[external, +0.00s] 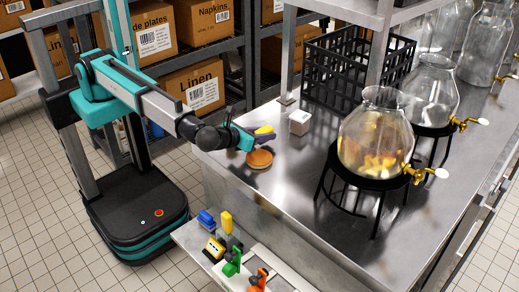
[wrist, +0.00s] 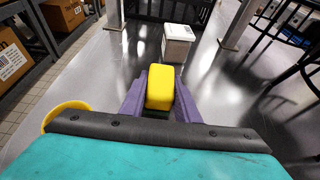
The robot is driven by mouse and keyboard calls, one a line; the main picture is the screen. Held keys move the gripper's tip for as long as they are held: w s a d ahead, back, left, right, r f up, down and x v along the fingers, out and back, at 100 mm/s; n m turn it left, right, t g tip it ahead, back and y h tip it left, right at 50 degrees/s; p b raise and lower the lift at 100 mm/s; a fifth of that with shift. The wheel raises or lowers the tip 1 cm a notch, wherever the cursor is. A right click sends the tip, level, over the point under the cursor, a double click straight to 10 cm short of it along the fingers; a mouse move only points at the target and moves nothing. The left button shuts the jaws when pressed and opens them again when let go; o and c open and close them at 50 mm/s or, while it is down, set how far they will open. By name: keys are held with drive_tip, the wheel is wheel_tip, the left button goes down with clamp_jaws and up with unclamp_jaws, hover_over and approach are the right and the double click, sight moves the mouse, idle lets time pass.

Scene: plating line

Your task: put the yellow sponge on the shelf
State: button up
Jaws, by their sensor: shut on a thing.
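My gripper (external: 262,138) is shut on the yellow sponge (external: 264,130) and holds it above the steel counter, near its left edge. In the wrist view the sponge (wrist: 165,88) sits between the two purple fingers (wrist: 162,100), its top free. A raised shelf (external: 345,7) runs over the back part of the counter. A lower ledge (external: 188,234) at the front holds small coloured items. I cannot tell which of these the task calls the shelf.
A round brown item (external: 259,158) lies on the counter below my gripper. A small white box (external: 300,122) stands just beyond, with a black crate (external: 345,75) behind it. Glass dispensers (external: 375,140) on black stands fill the right. Boxed racks (external: 190,85) stand at the back left.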

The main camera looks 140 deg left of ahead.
drive_tip(key=shift+f, duration=1.05)
drive_tip(key=shift+f, duration=0.1)
drive_tip(key=o, duration=1)
drive_tip(key=b+v, duration=0.2)
drive_tip(key=v, duration=1)
drive_tip(key=shift+o, duration=0.4)
